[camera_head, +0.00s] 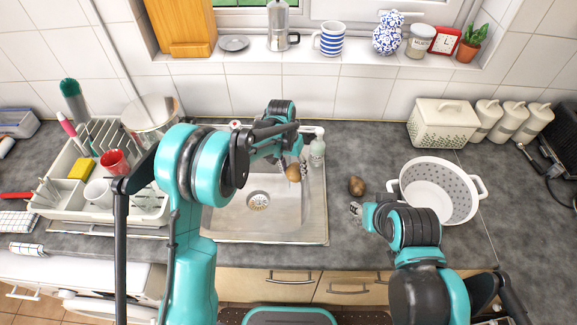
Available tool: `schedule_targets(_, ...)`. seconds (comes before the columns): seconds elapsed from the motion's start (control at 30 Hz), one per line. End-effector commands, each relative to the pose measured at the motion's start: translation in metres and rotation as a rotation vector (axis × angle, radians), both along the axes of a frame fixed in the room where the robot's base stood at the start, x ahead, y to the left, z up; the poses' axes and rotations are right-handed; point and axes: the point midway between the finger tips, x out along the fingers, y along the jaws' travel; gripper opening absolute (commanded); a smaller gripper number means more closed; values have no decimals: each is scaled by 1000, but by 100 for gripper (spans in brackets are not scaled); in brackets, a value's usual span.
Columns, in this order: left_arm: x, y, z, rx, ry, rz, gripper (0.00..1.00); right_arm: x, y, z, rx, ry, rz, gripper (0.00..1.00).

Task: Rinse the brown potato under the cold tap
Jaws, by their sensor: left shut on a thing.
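My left gripper (294,165) is shut on a brown potato (293,173) and holds it over the right part of the steel sink (312,225). The taps at the back of the sink are mostly hidden behind my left arm, and I cannot make out any running water. A second, darker brown potato (356,186) lies on the grey counter right of the sink. My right gripper (356,210) is low over the counter just in front of that potato, apart from it. It is small in view and its jaws are unclear.
A white colander (477,187) stands on the counter at the right. A soap bottle (317,152) stands at the sink's back right corner. A dish rack (48,199) with a red cup (114,162) and yellow sponge (81,169) stands left of the sink.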

Motion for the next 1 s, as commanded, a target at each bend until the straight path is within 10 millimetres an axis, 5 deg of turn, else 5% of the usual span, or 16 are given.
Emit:
schedule_targets(0.53, -43, -15, 0, 0, 0, 0, 12, 0, 0, -7, 0, 0, 0, 40)
schedule_targets(1.0, -46, -15, 0, 0, 0, 0, 12, 0, 0, -7, 0, 0, 0, 40)
